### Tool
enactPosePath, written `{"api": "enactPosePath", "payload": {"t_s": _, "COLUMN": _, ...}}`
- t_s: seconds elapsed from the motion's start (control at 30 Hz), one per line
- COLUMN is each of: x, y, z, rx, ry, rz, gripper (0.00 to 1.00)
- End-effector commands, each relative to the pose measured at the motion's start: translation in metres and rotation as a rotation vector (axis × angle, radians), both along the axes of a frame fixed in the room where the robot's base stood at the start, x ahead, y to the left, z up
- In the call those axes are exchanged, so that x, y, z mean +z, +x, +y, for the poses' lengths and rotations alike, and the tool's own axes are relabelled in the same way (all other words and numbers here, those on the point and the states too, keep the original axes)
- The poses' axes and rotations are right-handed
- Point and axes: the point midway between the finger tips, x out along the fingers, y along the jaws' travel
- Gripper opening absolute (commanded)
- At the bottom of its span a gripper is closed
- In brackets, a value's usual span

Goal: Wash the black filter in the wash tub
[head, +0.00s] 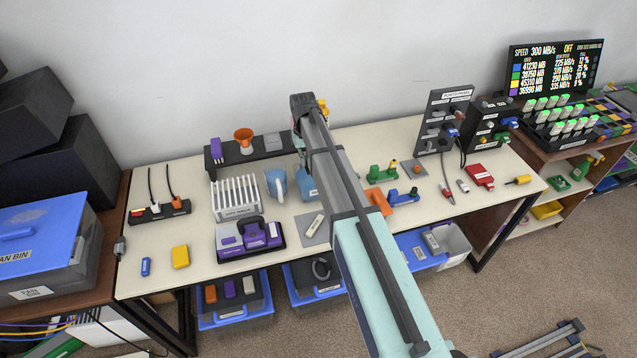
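My arm reaches from the lower right over the table, its dark end (305,106) near the back edge. The fingers are hidden or too small to make out, so I cannot tell whether they hold anything. No black filter can be clearly picked out. A blue tub-like container (307,185), possibly the wash tub, stands just left of my arm and is partly hidden by it. A blue jug (276,185) stands to its left. A white slotted dry rack (236,199) stands farther left.
A dark shelf (240,158) with an orange funnel stands at the back. A purple device (250,238), a yellow block (180,257) and a power strip (160,211) are on the left. Connectors and a port panel (442,120) are on the right. Blue bins (235,316) sit below.

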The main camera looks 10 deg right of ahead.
Motion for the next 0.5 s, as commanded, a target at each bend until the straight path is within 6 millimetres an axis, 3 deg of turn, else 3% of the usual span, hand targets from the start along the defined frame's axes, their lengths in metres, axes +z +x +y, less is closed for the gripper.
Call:
{"api": "enactPosePath", "payload": {"t_s": 0.27, "x": 0.005, "y": 0.000, "z": 0.000, "rx": 0.000, "ry": 0.000, "rz": 0.000, "gripper": 0.00}}
{"api": "enactPosePath", "payload": {"t_s": 0.5, "x": 0.027, "y": 0.000, "z": 0.000, "rx": 0.000, "ry": 0.000, "rz": -0.001, "gripper": 0.00}}
